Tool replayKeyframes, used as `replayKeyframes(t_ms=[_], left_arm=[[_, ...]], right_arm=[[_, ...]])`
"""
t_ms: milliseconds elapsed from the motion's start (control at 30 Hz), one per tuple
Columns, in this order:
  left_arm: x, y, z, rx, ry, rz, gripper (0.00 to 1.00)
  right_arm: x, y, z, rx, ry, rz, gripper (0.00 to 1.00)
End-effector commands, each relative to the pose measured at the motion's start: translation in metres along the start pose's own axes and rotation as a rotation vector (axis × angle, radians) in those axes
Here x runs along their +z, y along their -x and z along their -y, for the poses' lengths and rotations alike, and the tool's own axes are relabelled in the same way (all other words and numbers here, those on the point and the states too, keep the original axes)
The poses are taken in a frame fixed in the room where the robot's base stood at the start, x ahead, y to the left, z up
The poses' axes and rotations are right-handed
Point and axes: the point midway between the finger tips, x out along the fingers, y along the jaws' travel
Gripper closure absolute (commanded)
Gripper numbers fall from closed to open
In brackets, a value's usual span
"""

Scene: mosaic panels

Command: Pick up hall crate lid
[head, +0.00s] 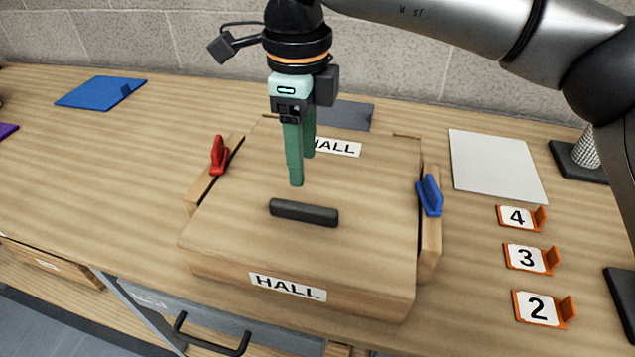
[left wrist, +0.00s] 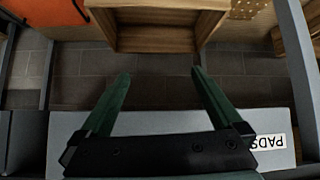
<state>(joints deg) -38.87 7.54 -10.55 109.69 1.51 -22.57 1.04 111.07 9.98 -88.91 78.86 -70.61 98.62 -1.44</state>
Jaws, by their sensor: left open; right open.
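The hall crate lid (head: 350,190) is a flat wooden panel on the crate (head: 215,265), with a black bar handle (head: 304,212) across its middle. One HALL label (head: 287,287) is on the crate's front and another (head: 335,147) is at the lid's back. A red clamp (head: 218,156) is at the left side and a blue clamp (head: 429,195) at the right. My right gripper (head: 302,170) points down over the lid, just behind the handle, open and empty. My left gripper (left wrist: 155,85) shows only in the left wrist view, open and empty, away from the crate.
A white panel (head: 495,165) lies right of the crate, near orange-framed number signs (head: 532,258). A blue sheet (head: 102,91) lies at the back left. A drawer with a black handle (head: 212,335) is below the front edge. The left wrist view shows a wooden box (left wrist: 160,28) over tiled floor.

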Motion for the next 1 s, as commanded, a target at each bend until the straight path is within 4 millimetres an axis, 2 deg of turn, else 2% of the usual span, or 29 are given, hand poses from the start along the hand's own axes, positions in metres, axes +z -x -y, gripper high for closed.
replayKeyframes(t_ms=[33, 133, 367, 700, 1000], left_arm=[[0.0, 0.0, 0.0, 0.0, 0.0, 0.0, 0.0], [-0.001, 0.001, 0.0, 0.0, 0.0, 0.001, 0.0], [-0.002, 0.002, 0.0, 0.0, 0.0, 0.001, 0.0], [-0.007, 0.007, -0.001, 0.0, 0.0, 0.001, 0.0], [-0.007, 0.007, -0.001, 0.0, 0.0, 0.001, 0.0]], right_arm=[[-0.001, -0.011, 0.0, 0.004, 0.0, -0.003, 0.43], [0.0, -0.027, 0.0, 0.003, 0.0, -0.001, 0.43], [0.001, -0.045, -0.001, 0.004, 0.0, 0.001, 0.43], [0.003, -0.09, -0.001, 0.004, 0.002, 0.002, 0.43], [0.003, -0.094, 0.0, 0.004, 0.001, 0.003, 0.45]])
